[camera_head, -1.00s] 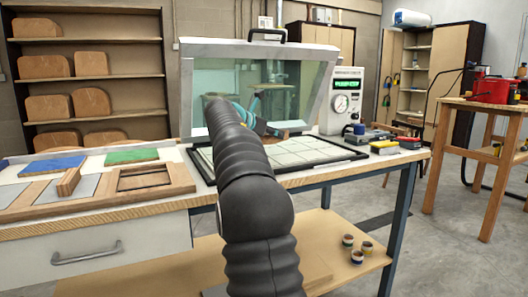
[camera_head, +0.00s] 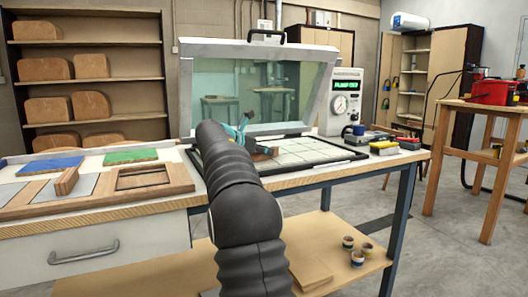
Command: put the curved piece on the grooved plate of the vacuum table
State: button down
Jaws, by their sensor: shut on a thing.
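The grooved plate (camera_head: 305,149) of the vacuum table is pale, with grid lines and a black frame, and lies under the raised clear lid. My gripper (camera_head: 250,140), with teal parts, is over the plate's left part, mostly hidden behind my black arm. It is shut on the curved piece (camera_head: 266,150), of which only a small brown part shows just right of the gripper. The piece is low over the plate; I cannot tell whether it touches it.
The clear lid (camera_head: 290,90) stands open behind the plate. A gauge unit (camera_head: 343,100) stands at its right. Wooden frames (camera_head: 152,181) and blue and green pads (camera_head: 130,155) lie at the left. The plate's right part is clear.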

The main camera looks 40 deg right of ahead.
jog(key=shift+f, duration=0.15)
jog(key=c, duration=0.9)
grip_release()
jog(key=shift+c, duration=0.2)
jog(key=shift+a+r, duration=0.1)
jog(key=shift+r, duration=0.15)
jog(key=v, duration=1.1)
jog(key=shift+a+r+p, duration=0.15)
jog(key=shift+a+p, duration=0.2)
jog(key=shift+p, duration=0.05)
jog(key=shift+s+a, duration=0.1)
jog(key=shift+s, duration=0.05)
